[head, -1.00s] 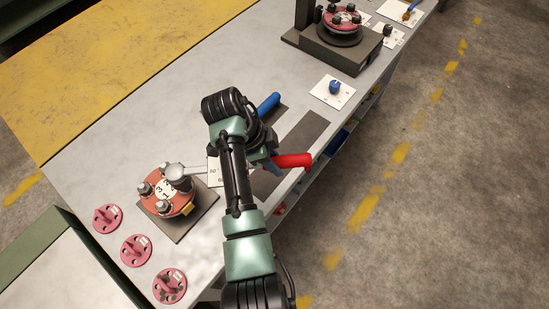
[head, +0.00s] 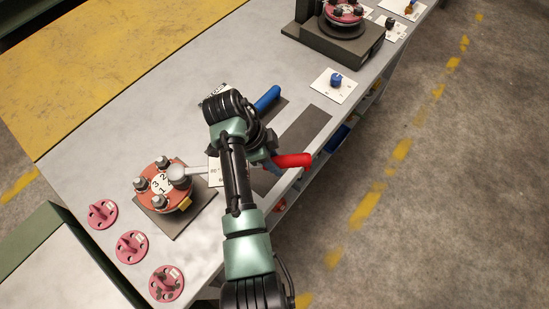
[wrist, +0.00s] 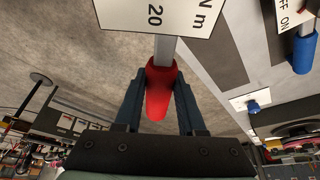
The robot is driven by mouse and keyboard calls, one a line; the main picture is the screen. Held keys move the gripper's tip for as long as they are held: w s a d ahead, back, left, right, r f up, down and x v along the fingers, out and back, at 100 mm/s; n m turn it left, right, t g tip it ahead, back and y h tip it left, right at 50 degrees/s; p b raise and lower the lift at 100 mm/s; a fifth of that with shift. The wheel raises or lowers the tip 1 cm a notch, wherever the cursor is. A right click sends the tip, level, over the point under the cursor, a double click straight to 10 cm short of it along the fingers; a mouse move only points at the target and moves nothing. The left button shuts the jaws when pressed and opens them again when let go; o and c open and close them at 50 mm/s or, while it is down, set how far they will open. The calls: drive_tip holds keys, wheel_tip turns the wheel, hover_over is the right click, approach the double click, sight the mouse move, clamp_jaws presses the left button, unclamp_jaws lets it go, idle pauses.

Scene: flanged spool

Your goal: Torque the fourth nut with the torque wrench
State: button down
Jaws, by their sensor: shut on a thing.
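The torque wrench has a red handle (head: 293,160) and a grey round head (head: 179,172). Its head is over the right-hand nut position of the red flange (head: 182,204); whether it is fully seated cannot be told. The flange top carries a white numbered disc (head: 161,184), with 1, 2 and 3 readable. Other nuts stand around it, at the left (head: 140,184), back (head: 162,162) and front (head: 158,202). My gripper (wrist: 160,88) is shut on the red handle in the wrist view. A white "20 N m" plate (wrist: 155,15) shows at the wrench shaft. My arm hides part of the wrench.
Several pink flanged pieces (head: 131,247) lie on the bench front left. A blue-handled tool (head: 267,98) lies behind my arm. A blue knob (head: 336,79) sits on a white card. A second red flange (head: 343,13) stands on a dark block (head: 335,42) at the back.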

drive_tip(key=shift+w+f, duration=0.1)
drive_tip(key=shift+f, duration=0.05)
drive_tip(key=shift+s+m+p, duration=0.3)
drive_tip(key=shift+s+p, duration=0.15)
drive_tip(key=shift+s, duration=0.1)
drive_tip(key=s+m+p, duration=0.1)
drive_tip(key=s+p, duration=0.1)
drive_tip(key=s, duration=0.1)
drive_tip(key=shift+s+m+g, duration=0.4)
drive_tip(key=s, duration=0.1)
drive_tip(key=s+m+p, duration=0.1)
drive_tip(key=s, duration=0.1)
drive_tip(key=s+a+m+g+p, duration=0.1)
drive_tip(key=s, duration=0.1)
drive_tip(key=shift+w, duration=0.1)
